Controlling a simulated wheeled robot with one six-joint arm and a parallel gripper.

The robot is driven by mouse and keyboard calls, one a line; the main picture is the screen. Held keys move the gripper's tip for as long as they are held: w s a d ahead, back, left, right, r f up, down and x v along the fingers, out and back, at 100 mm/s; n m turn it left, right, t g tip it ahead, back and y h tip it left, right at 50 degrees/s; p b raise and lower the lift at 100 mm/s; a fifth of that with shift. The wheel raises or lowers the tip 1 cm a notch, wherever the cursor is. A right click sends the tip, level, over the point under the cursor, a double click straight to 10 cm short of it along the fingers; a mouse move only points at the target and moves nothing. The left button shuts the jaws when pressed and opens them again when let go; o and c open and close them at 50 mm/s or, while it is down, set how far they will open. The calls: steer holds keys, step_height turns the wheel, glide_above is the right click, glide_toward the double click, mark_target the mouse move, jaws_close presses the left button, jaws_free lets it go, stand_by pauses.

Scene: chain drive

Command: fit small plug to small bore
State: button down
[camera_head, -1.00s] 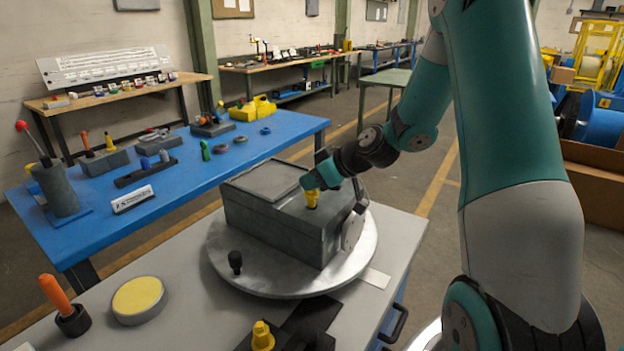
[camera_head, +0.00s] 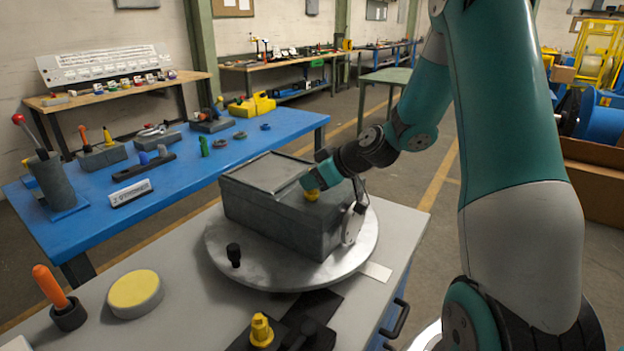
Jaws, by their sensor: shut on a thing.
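My gripper (camera_head: 314,182) reaches in from the right over the grey box-shaped housing (camera_head: 268,225), which sits on a round metal turntable. It is shut on a small yellow plug (camera_head: 312,195), held upright at the top face of the housing, near its right end. The plug's lower end meets the top face there. The small bore is hidden under the plug, and I cannot tell how deep the plug sits. Another yellow plug (camera_head: 262,331) stands in a dark block at the front edge of the view.
The turntable (camera_head: 285,277) has a black knob (camera_head: 234,254) at its left. A yellow-topped disc (camera_head: 135,291) and an orange-handled tool (camera_head: 52,288) stand on the grey bench (camera_head: 185,320). A blue table (camera_head: 90,215) behind carries several parts.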

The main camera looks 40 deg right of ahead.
steer(key=shift+f+b, duration=0.35)
steer(key=shift+f, duration=0.05)
steer(key=c, duration=0.9)
jaws_free()
steer(key=shift+s+r, duration=0.1)
steer(key=b+v, duration=0.2)
steer(key=v, duration=1.5)
steer(key=shift+d+r, duration=0.1)
